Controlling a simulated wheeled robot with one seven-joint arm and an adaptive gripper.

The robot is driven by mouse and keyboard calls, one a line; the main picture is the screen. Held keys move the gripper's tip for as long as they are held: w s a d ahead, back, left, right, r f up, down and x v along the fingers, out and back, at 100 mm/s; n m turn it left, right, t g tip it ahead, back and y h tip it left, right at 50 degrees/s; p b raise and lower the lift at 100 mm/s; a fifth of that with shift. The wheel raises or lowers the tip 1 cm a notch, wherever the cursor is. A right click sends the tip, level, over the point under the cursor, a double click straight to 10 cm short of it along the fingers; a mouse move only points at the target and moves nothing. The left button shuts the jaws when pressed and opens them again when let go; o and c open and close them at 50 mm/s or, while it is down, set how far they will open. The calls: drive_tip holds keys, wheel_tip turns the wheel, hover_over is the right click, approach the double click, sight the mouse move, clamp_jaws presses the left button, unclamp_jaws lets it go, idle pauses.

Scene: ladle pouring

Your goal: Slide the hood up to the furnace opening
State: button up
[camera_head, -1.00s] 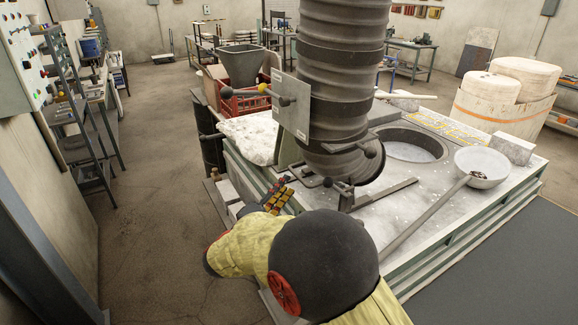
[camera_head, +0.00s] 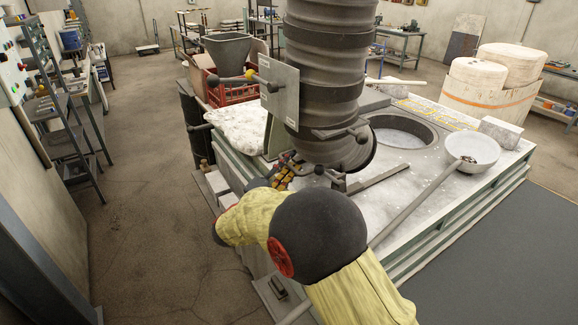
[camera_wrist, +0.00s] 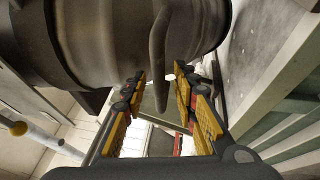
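The hood (camera_head: 325,85) is a dark ribbed duct with a flat plate on its left. Its lower end hangs over the furnace top, left of the round furnace opening (camera_head: 400,134). My gripper (camera_head: 288,168) is beside the hood's lower left side, partly hidden by my arm. In the wrist view, my gripper (camera_wrist: 159,75) is open, with yellow-padded fingers apart. A dark curved handle (camera_wrist: 160,70) on the hood (camera_wrist: 140,35) runs down between the fingers in the picture. Gaps show on both sides of it; I cannot tell its depth exactly.
A white bowl ladle (camera_head: 472,150) with a long handle lies across the right of the furnace top (camera_head: 425,170). A grey block (camera_head: 500,132) sits near it. A red crate (camera_head: 232,92) and a grey hopper (camera_head: 228,58) stand behind left. The left floor is clear.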

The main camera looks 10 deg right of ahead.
drive_tip(key=shift+c, duration=0.2)
clamp_jaws()
idle(0.7)
